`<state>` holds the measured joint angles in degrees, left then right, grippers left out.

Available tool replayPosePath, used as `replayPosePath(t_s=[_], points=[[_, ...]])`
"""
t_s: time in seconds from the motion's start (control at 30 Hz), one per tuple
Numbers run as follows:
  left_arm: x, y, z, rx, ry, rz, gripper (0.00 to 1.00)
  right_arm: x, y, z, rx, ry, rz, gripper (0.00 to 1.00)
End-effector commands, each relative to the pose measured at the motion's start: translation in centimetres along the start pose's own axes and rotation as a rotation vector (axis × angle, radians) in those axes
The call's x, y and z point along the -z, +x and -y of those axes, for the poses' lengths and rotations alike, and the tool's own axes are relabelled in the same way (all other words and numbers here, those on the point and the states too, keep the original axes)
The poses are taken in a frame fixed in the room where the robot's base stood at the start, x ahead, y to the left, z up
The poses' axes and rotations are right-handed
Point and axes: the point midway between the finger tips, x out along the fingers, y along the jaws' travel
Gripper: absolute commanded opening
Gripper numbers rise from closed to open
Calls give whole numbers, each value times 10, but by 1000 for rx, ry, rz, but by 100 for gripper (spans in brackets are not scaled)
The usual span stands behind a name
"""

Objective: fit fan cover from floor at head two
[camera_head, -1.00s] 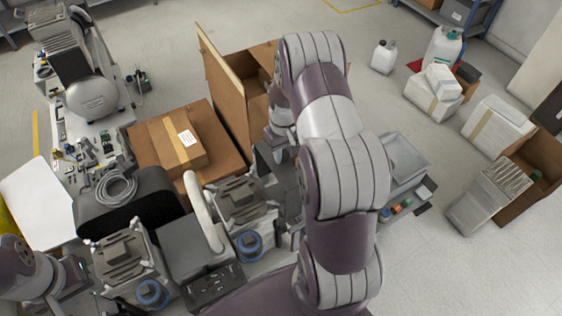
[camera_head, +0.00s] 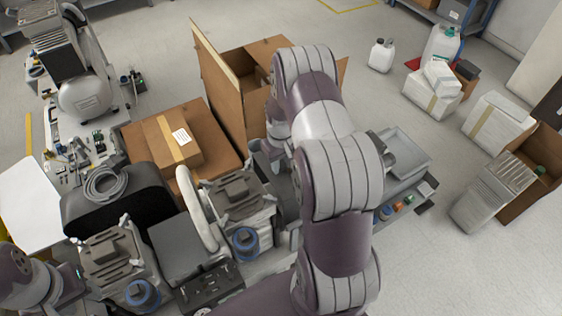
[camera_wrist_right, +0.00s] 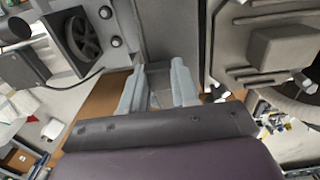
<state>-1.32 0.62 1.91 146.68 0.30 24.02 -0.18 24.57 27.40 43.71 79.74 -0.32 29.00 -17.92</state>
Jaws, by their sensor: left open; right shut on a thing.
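My right gripper (camera_wrist_right: 157,80) is shut on a grey flat panel, which looks like the fan cover (camera_wrist_right: 172,32); its far end runs out of the wrist view. In the head view the right gripper and its load are hidden behind my right arm. Two finned compressor heads stand on the unit: one (camera_head: 112,252) at the lower left, the other (camera_head: 238,192) just left of my right arm. In the right wrist view a finned grey head (camera_wrist_right: 280,50) is right of the panel, and a dark square fan (camera_wrist_right: 82,35) is to its left, apart. My left gripper (camera_head: 72,284) is open and empty at the lower left.
A curved white hose (camera_head: 195,207) and a grey box (camera_head: 183,245) lie between the heads. Cardboard boxes (camera_head: 172,140) stand behind them. A grey tray (camera_head: 405,155) is right of my right arm. The floor at the right front is clear.

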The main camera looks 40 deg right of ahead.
Motion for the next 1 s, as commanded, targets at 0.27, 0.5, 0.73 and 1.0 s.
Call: replayPosePath(t_s=[0.27, 0.5, 0.73, 1.0], points=[[-5, 41, 0, 0, 0, 0, 43, 0, 45, 0, 0, 0, 0, 0], [-8, 70, 0, 0, 0, 0, 43, 0, 78, 0, 0, 0, -1, 0], [-12, 98, 0, 0, 0, 0, 43, 0, 109, 0, 0, 0, -1, 0], [-16, 131, 0, 0, 0, 0, 43, 0, 145, 0, 0, 0, 0, 0]])
